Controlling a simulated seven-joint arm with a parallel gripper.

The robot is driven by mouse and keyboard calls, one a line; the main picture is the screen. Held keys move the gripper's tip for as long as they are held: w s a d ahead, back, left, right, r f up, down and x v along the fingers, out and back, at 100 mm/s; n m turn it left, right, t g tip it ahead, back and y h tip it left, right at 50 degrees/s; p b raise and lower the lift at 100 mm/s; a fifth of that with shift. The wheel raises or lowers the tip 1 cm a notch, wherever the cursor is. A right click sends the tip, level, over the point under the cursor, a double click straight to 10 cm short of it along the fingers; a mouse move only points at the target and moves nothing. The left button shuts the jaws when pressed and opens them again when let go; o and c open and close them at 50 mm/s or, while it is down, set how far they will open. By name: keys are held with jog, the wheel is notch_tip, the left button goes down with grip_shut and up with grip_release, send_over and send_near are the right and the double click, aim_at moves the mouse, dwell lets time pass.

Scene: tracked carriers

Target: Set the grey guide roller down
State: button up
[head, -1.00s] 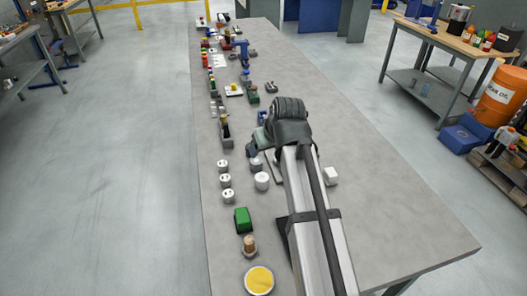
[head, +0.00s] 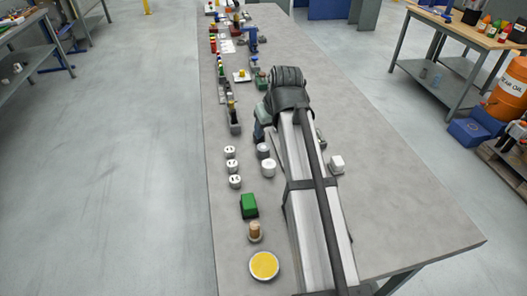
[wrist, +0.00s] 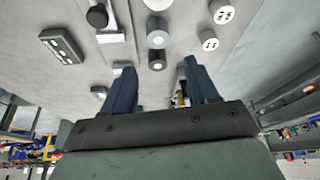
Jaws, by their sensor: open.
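A grey cylinder (head: 263,151), which looks like the guide roller, stands on the bench beside a white cylinder (head: 268,168). In the wrist view the grey roller (wrist: 157,40) is upright, just ahead of the gap between my fingers. A smaller dark piece with a pale centre (wrist: 157,60) shows at the gap; I cannot tell if it is part of the roller. My gripper (wrist: 158,70) is open, its two blue fingers apart and not visibly touching the roller. In the head view my arm hides most of the gripper.
Socketed white cylinders (head: 232,165) stand in a row to the left. A green block (head: 248,205), a tan-topped peg (head: 254,231) and a yellow disc (head: 264,265) are nearer. A white block (head: 336,164) lies right of my arm. The bench's right side (head: 400,210) is clear.

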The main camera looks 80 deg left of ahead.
aim_at(264, 147)
jog(key=x, duration=0.8)
jog(key=shift+x, duration=2.65)
jog(key=shift+w, duration=0.1)
jog(key=shift+c, duration=0.2)
jog(key=shift+r, duration=0.1)
jog(key=c, duration=1)
